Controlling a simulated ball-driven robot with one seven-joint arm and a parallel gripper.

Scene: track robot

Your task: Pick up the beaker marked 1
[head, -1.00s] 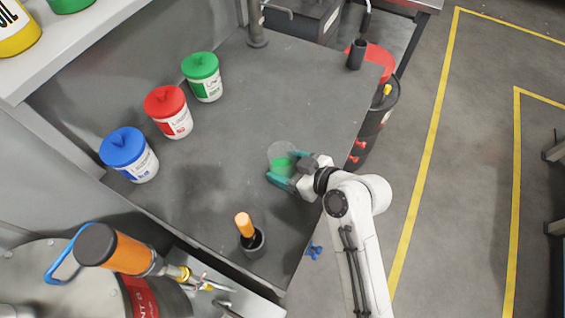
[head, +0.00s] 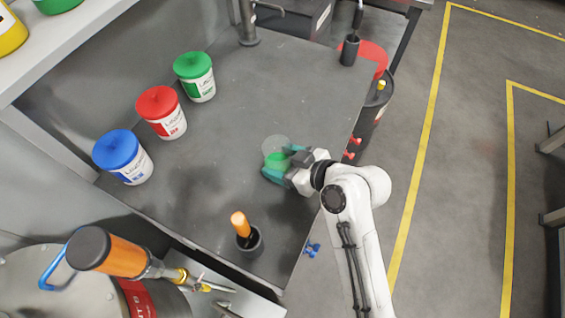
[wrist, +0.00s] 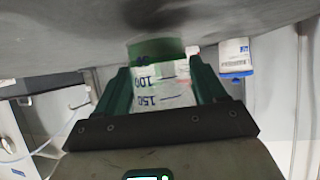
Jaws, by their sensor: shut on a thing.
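A clear beaker (head: 277,144) with green contents stands out against the dark grey worktop (head: 300,85), near its right edge. My gripper (head: 280,163) is shut on it, with teal fingers on either side. In the wrist view the beaker (wrist: 165,85) sits between the fingers (wrist: 166,88), appears upside down and shows the graduations 100 and 150. Its green end is close to the grey surface. I cannot tell whether it touches the worktop. No mark 1 is readable on it.
Blue (head: 122,157), red (head: 161,112) and green (head: 194,76) lidded jars stand along the back left. A black cup with an orange-handled tool (head: 248,240) stands at the front. A dark cup (head: 349,51) is at the far right corner. The worktop's middle is clear.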

